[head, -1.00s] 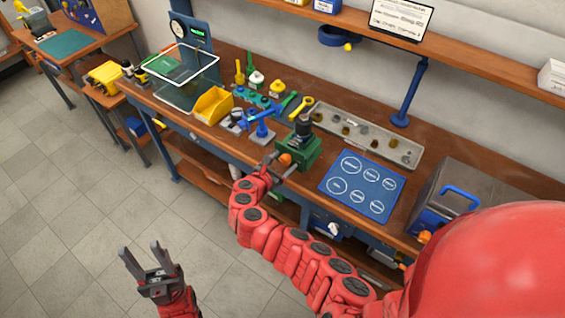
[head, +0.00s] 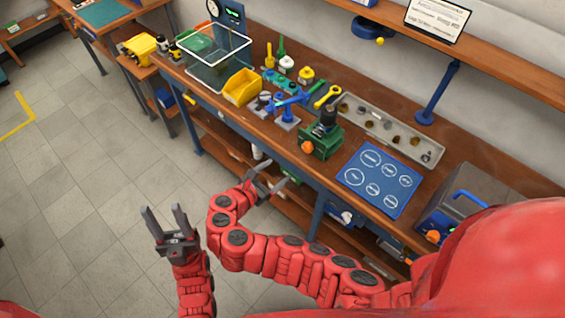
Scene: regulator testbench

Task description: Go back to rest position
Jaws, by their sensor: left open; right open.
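My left gripper (head: 168,228) is open and empty, pointing up over the tiled floor in the lower left of the head view. My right gripper (head: 270,180) is open and empty in front of the workbench (head: 350,218), apart from its front edge. Behind it on the bench stands a green vise (head: 320,143) with an orange knob and a dark cylindrical part (head: 329,117) upright in it. Neither gripper touches anything.
On the bench are a yellow bin (head: 243,86), a clear box (head: 207,67), a blue mat with white circles (head: 380,181), a long grey tray (head: 395,135) and a grey machine (head: 458,199). The floor (head: 85,190) at left is clear.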

